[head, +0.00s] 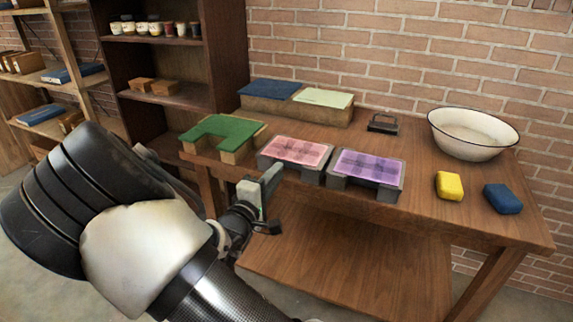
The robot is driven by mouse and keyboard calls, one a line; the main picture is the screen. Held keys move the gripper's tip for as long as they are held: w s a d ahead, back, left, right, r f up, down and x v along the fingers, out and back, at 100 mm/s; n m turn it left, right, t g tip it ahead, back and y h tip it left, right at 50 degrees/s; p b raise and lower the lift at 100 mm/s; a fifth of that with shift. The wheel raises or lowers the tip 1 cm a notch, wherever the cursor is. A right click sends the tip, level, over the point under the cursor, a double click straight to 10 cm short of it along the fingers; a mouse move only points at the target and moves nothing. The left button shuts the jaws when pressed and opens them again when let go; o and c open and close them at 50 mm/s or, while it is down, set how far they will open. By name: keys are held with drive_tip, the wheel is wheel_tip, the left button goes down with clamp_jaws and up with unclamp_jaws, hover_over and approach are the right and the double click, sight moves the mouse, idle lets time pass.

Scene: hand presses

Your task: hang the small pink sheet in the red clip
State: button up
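A pink sheet (296,152) lies flat on a dark grey block near the front edge of the wooden table, left of a purple sheet. I cannot pick out a red clip in this view. My gripper (267,205) is at the table's front edge, just in front of and below the pink sheet's block, apart from the sheet. It is seen from behind and the side, so its finger gap is unclear. I see no sheet in it.
The purple sheet (370,167) lies on a second grey block. A green U-shaped piece (221,131), a blue and pale-green topped block (295,98), a dark metal piece (383,122), a white basin (472,133) and yellow (449,186) and blue (502,198) blocks stand around. Shelves (165,60) stand left.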

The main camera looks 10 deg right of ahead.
drive_tip(key=b+x, duration=0.1)
drive_tip(key=x, duration=0.4)
drive_tip(key=shift+w+d, duration=0.25)
drive_tip(key=shift+w, duration=0.1)
drive_tip(key=shift+w+d, duration=0.3)
drive_tip(key=shift+w, duration=0.2)
clamp_jaws()
wheel_tip(320, 180, up, 3)
drive_tip(key=p, duration=0.4)
drive_tip(key=shift+r, duration=0.2)
drive_tip(key=shift+f, duration=0.25)
drive_tip(key=shift+s+a+r+p, duration=0.35)
drive_tip(key=shift+s+r+p, duration=0.05)
drive_tip(key=shift+p, duration=0.2)
drive_tip(key=r+p+v, duration=0.2)
drive_tip(key=p+v, duration=0.8)
drive_tip(key=v, duration=1.1)
